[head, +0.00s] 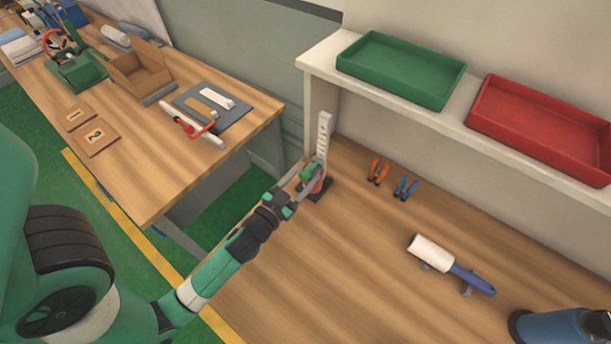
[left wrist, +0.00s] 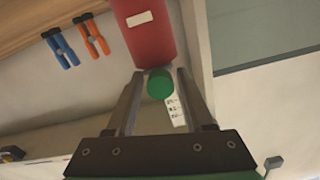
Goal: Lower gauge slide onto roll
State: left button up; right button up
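A gauge with a white upright post (head: 324,135) on a dark base (head: 313,192) stands near the table's left edge. Its slide (left wrist: 145,35) is a red block with a white label in the left wrist view, low on the post in the head view. A green knob (left wrist: 160,84) sits on the slide. My left gripper (head: 306,180) is at the knob. Its fingers (left wrist: 160,77) are open on either side of the knob, with small gaps showing. A white roll (head: 432,252) with a blue handle (head: 472,280) lies on small grey supports to the right. My right gripper is not in view.
Orange pliers (head: 378,171) and blue pliers (head: 405,188) lie behind, near the wall. A shelf above holds a green tray (head: 400,92) and a red tray (head: 545,118). A side bench (head: 150,170) stands left across a gap. The table between gauge and roll is clear.

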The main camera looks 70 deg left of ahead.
pick_arm(q)
jog(key=shift+o, duration=0.9)
jog(key=shift+s+a, duration=0.1)
jog(key=shift+s+d, duration=0.1)
jog(key=shift+d, duration=0.1)
jog(key=b+v, duration=0.7)
jog(key=v, duration=0.4)
jog(key=shift+s+r, duration=0.1)
jog(key=shift+s, duration=0.05)
